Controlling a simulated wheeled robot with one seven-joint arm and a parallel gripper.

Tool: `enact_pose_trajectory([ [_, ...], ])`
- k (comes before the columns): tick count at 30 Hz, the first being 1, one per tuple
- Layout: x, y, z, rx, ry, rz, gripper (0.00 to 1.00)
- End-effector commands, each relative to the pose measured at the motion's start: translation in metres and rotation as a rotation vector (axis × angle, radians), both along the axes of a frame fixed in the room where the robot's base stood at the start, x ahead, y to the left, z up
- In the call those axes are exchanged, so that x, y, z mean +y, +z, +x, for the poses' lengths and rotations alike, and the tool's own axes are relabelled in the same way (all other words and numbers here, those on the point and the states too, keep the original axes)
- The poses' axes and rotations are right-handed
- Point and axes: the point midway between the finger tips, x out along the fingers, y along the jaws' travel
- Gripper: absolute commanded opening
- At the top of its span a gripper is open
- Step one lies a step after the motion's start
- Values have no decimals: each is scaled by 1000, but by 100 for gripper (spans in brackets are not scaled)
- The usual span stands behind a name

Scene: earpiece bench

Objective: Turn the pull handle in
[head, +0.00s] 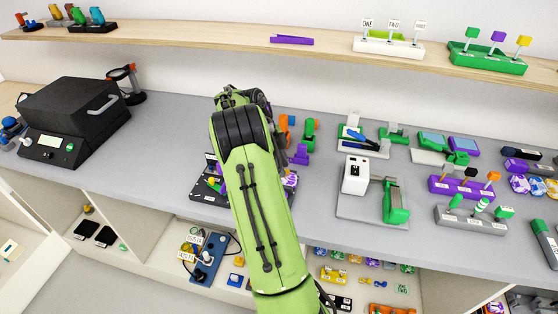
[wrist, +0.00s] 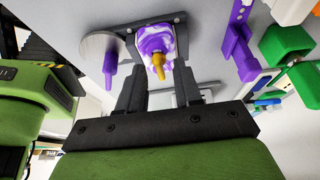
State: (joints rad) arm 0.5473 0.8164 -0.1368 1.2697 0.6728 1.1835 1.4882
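In the wrist view a purple-and-white marbled piece (wrist: 155,40) sits in a dark holder plate (wrist: 180,24). A short amber peg, which looks like the pull handle (wrist: 158,66), sticks out of it towards me. My gripper (wrist: 158,75) is open, its two dark fingers apart on either side of the peg's line. I see no clear contact, and cannot tell how deep the peg lies between the fingertips. In the head view my green arm covers the gripper and most of the dark holder (head: 210,188).
A silver disc with a purple peg (wrist: 109,62) is left of the marbled piece. Purple (wrist: 240,50) and green (wrist: 285,50) fixtures stand close on the right. A black box machine (head: 75,120) is at the bench's left; several fixtures crowd the right.

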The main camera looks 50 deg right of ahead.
Motion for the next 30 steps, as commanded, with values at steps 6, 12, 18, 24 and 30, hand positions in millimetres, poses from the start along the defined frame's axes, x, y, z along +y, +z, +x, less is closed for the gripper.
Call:
enact_pose_trajectory([
  [6,5,37,14,-3,3,-4,34],
  [12,13,93,34,-2,3,-5,34],
  [18,20,135,50,-1,2,-3,34],
  [24,23,147,56,-1,0,-2,34],
  [30,23,145,56,0,-1,-1,34],
])
